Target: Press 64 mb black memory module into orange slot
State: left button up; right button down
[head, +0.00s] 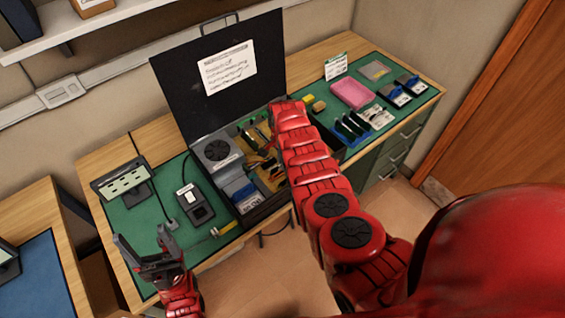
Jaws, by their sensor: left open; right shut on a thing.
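The open black computer case (262,208) stands on the green mat, its lid (180,82) raised with a white sheet on it. Inside are a yellow-orange board (268,177) and wires; I cannot make out the orange slot. My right arm reaches over the case's right side. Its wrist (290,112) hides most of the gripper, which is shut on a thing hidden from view. I cannot make out the 64 mb label anywhere. Several dark modules stand in a blue holder (350,127) right of the arm. My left gripper (143,236) is open and empty at the bench's front left.
A pink block (352,94), labelled cards (376,117) and a small sign (336,66) are at right.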

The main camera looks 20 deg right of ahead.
jog(key=shift+f+b, duration=1.1)
jog(key=shift+f, duration=0.15)
dwell(0.8)
jog(key=shift+s, duration=0.1)
jog(key=c, duration=0.9)
grip_release()
jog(key=shift+f, duration=0.1)
